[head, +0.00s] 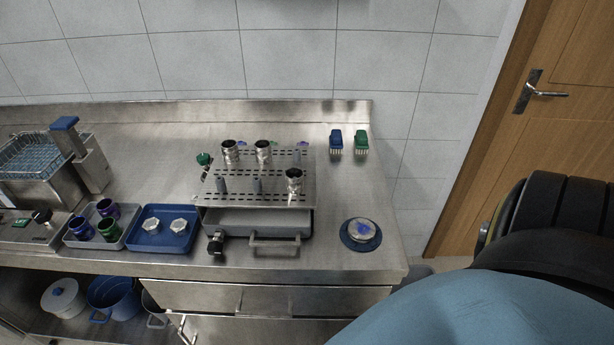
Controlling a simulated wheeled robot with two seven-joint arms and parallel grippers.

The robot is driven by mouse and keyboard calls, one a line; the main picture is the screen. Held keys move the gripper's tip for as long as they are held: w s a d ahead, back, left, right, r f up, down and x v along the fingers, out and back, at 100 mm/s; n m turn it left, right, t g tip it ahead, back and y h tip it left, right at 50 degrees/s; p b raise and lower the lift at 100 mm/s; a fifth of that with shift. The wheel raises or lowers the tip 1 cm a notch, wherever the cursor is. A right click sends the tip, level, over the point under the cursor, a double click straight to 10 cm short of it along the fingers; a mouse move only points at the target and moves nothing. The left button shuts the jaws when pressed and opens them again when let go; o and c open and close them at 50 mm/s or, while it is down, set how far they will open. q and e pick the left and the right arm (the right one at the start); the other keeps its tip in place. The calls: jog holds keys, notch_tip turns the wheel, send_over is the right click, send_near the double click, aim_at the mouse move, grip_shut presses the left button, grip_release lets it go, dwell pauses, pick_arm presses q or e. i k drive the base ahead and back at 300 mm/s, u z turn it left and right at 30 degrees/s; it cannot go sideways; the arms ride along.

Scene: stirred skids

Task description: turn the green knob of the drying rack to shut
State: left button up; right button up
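The drying rack (240,200) is a steel perforated top on the counter, with upright pegs and several metal cups on it. The green knob (204,159) sits at the rack's back left corner, beside its left edge. It is small here, and I cannot tell which way it is turned. A black knob (216,243) is at the rack's front left. Neither of my grippers is in view.
Left of the rack are a blue tray (133,240) with two pale knobbed pieces and a grey tray (72,240) with several cups. A blue round dish (374,247) and two brushes (336,141) stand right. The back left counter (150,135) is clear.

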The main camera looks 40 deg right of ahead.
aim_at(202, 159)
jog(key=z, duration=0.5)
jog(key=i, duration=0.35)
jog(key=z, duration=1.05)
